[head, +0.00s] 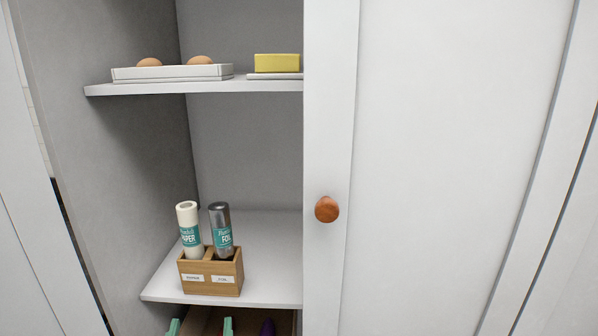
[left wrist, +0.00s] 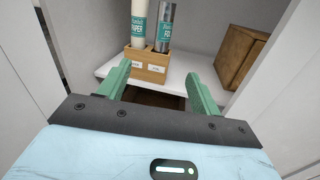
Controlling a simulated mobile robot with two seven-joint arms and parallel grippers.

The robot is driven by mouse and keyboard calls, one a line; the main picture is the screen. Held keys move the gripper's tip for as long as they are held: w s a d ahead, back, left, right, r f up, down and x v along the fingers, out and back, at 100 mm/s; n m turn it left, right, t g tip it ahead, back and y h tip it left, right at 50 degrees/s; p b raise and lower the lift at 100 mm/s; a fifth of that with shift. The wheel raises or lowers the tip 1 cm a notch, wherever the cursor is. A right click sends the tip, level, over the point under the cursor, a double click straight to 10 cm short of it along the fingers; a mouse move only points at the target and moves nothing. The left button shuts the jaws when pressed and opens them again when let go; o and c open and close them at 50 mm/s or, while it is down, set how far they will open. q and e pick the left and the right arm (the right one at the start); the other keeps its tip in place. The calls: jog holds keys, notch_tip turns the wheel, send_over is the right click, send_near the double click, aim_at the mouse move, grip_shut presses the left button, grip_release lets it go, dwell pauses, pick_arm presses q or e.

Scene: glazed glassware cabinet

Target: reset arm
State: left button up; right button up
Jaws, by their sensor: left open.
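My left gripper (left wrist: 159,74) is open, with its two green fingers apart and nothing between them. In the left wrist view it points at the cabinet, below and in front of a wooden holder (left wrist: 147,70). Green tips, apparently of the same gripper (head: 200,327), show at the bottom edge of the head view, below the holder (head: 210,278). The holder stands on the lower visible shelf (head: 165,290) with a white paper roll (head: 188,230) and a grey foil roll (head: 221,232) upright in it. My right gripper is not in view.
A closed white door (head: 450,150) with a round brown knob (head: 327,209) covers the cabinet's right side. The upper shelf (head: 200,87) holds a white tray (head: 172,74) with brown eggs and a yellow block (head: 277,63). A brown wooden box (left wrist: 240,57) stands right of the holder.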

pick_arm(q)
jog(key=w+a+f+m, duration=0.1)
jog(key=a+f+m, duration=0.35)
jog(key=a, duration=0.35)
notch_tip(320, 180, down, 10)
jog(key=s+n+g+h, duration=0.2)
jog(key=n+g, duration=0.1)
jog(key=n, duration=0.3)
jog(key=s+a+f+n+g+h, duration=0.1)
jog(key=s+a+f+n+g, duration=0.35)
jog(key=s+f+n, duration=0.75)
jog(key=s+a+f+n+g+h, duration=0.25)
jog(key=s+a+f+n, duration=0.25)
jog(key=s+f+n, duration=0.75)
jog(key=w+d+r+n, duration=0.1)
jog(key=d+n, duration=0.2)
jog(key=d, duration=0.3)
jog(key=w+d+r+n, duration=0.1)
jog(key=d+n, duration=0.3)
jog(key=d, duration=0.2)
jog(key=shift+w+r+t+y+p, duration=0.25)
jog(key=shift+r+t+y+p, duration=0.05)
jog(key=shift+r+t+y, duration=0.1)
